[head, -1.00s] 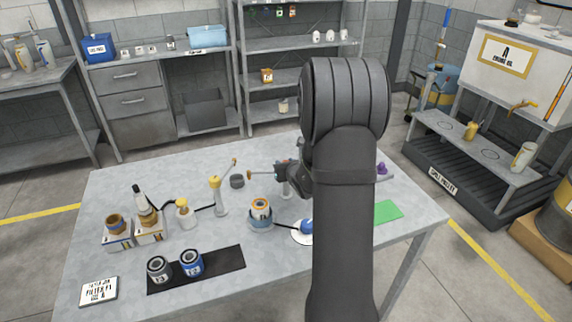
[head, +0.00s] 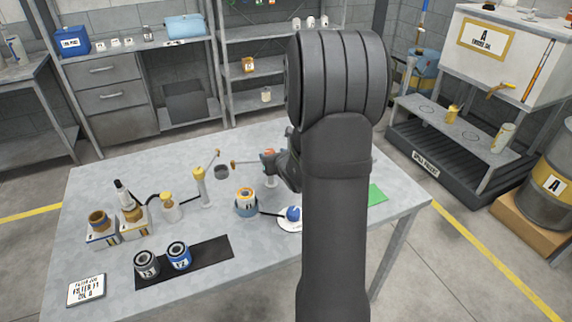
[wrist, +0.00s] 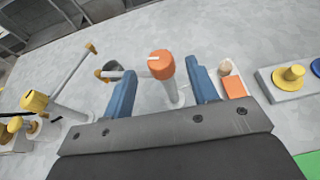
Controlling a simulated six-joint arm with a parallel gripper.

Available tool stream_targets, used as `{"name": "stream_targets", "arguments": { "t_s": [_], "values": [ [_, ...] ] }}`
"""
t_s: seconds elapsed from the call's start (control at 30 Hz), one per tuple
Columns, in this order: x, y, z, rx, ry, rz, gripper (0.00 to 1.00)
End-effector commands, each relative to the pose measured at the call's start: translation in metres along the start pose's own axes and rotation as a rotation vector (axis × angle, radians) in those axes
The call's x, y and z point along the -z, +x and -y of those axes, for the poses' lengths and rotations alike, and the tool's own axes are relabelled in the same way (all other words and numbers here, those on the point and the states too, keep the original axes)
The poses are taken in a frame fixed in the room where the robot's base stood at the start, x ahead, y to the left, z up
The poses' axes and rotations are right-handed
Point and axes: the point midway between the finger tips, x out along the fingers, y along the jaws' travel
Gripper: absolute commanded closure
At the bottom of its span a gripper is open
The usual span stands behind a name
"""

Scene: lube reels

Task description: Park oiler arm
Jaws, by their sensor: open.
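An orange-capped post (wrist: 163,66) stands on the table, with a pale arm (wrist: 125,74) reaching left from its cap to a yellow tip. In the wrist view the cap is between the two blue fingers of my gripper (wrist: 161,68), which are open with a gap on each side. In the head view the orange cap (head: 268,154) shows at the left of my arm, which hides most of the gripper. A second post with a yellow cap (head: 198,172) stands to the left, its thin arm (head: 210,163) angled up to the right. I cannot tell whether a finger touches the orange-capped post.
A grey cup (head: 222,172) stands between the posts. A blue-and-orange canister (head: 246,202) and a blue-topped oiler (head: 292,213) are nearer. Two cans (head: 178,255) stand on a black mat (head: 215,254). Several bottles and boxes fill the left side. A green pad (head: 377,193) lies right.

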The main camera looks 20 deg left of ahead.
Motion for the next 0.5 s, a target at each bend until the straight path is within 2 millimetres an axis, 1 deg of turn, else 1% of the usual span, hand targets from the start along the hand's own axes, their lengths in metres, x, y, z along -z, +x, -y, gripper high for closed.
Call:
{"name": "stream_targets", "arguments": {
  "t_s": [0.03, 0.1, 0.4, 0.5],
  "values": [
    [-0.001, -0.012, 0.001, 0.002, 0.001, 0.002, 0.47],
    [-0.001, -0.026, 0.001, 0.002, 0.0, 0.003, 0.47],
    [-0.001, -0.082, 0.001, 0.002, -0.001, 0.003, 0.47],
    [0.0, -0.098, 0.001, 0.002, -0.001, 0.002, 0.47]
  ]
}}
